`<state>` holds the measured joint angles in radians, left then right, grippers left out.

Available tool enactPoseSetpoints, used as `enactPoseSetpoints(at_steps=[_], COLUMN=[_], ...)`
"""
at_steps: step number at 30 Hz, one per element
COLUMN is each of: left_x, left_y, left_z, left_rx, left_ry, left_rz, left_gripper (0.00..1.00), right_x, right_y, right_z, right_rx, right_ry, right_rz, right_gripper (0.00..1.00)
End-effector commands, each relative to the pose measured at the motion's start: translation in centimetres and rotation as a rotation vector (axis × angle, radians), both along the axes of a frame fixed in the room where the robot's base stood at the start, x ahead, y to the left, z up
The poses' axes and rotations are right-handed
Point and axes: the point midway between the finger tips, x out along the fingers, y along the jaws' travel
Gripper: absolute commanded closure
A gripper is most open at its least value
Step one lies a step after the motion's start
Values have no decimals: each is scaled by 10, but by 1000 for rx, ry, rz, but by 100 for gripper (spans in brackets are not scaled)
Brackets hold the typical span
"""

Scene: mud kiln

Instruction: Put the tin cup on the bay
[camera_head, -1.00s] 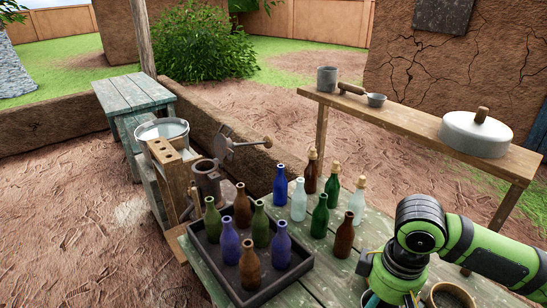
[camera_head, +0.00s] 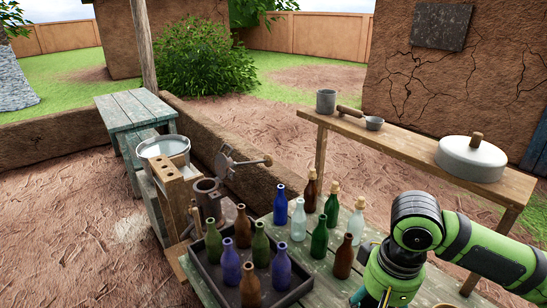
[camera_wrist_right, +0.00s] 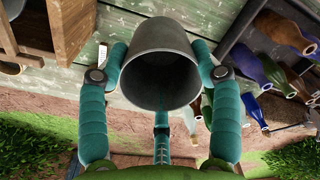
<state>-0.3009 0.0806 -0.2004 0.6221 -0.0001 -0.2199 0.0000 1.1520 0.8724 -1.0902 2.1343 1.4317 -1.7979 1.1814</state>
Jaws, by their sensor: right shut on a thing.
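A grey metal cup (camera_wrist_right: 160,38), which looks like the tin cup, is between the teal fingers of my right gripper (camera_wrist_right: 159,60) in the right wrist view. Its open mouth faces the camera and the fingers press on both sides. In the head view my right wrist (camera_head: 388,280) is at the bottom right, over the green table (camera_head: 325,268); the fingers and held cup are mostly cut off. Another grey cup (camera_head: 326,101) stands on the back shelf. I cannot tell which place is the bay. My left gripper is not in view.
A dark tray (camera_head: 207,270) holds several bottles; more bottles stand loose beside it. A wooden shelf (camera_head: 415,150) behind carries a ladle (camera_head: 374,123) and a lidded pan (camera_head: 471,159). A wooden box (camera_wrist_right: 25,35) shows at upper left in the wrist view.

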Motion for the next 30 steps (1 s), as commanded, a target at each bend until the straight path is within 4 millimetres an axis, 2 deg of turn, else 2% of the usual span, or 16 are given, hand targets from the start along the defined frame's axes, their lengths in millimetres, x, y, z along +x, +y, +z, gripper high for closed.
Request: enactPoseSetpoints(at_steps=[1,6,9,14,25,26,27,30], left_x=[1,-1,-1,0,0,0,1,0], left_y=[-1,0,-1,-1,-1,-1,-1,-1], left_z=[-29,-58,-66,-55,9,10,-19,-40], left_rx=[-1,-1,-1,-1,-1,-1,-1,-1], left_ry=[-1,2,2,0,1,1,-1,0], left_rz=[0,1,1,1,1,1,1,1], left_gripper=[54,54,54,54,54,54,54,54], right_x=[-2,-1,-1,-1,-1,-1,-2,-1], right_y=[0,0,0,0,0,0,0,0], right_z=[-33,-65,-73,-62,6,8,-23,-45], right_rx=[-3,-2,-2,-1,-1,-2,-4,-4], right_ry=[11,7,6,5,6,7,9,7], right_rz=[1,1,1,1,1,1,2,2], right_gripper=[68,68,68,68,68,68,68,68])
